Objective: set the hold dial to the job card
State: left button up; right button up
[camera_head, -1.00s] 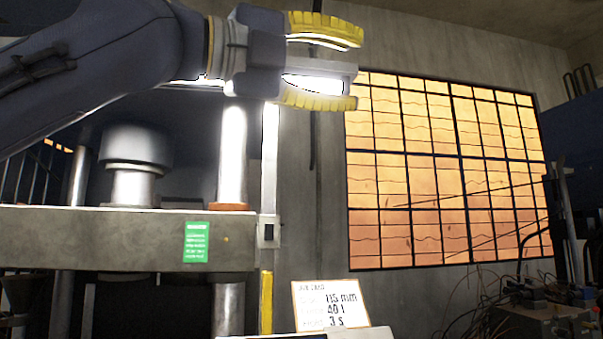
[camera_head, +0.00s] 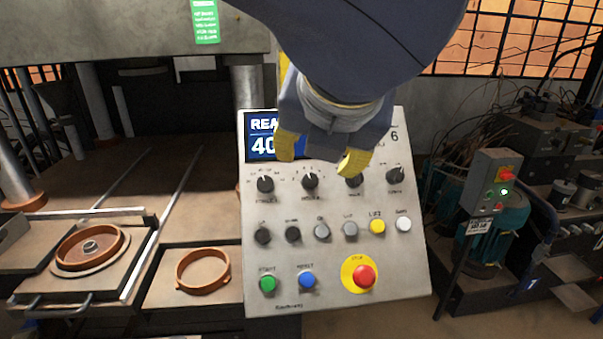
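The sloped control panel (camera_head: 330,262) stands in the middle. Below is a row of black dials: the first (camera_head: 265,184), second (camera_head: 310,182), third (camera_head: 354,181) and fourth (camera_head: 395,176). Their small labels are too blurred to tell which is the hold dial. The job card is not visible now.
Several knobs and buttons fill the lower panel, including a red stop button (camera_head: 364,276), green button (camera_head: 268,284) and blue button (camera_head: 307,280). A teal motor (camera_head: 497,232) and switch box (camera_head: 497,180) stand right.

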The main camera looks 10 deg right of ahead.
aim_at(310, 181)
pick_arm(q)
jog(key=x, duration=1.6)
jog(key=shift+w+d, duration=0.1)
jog(key=shift+d, duration=0.1)
jog(key=shift+f, duration=0.1)
grip_shut()
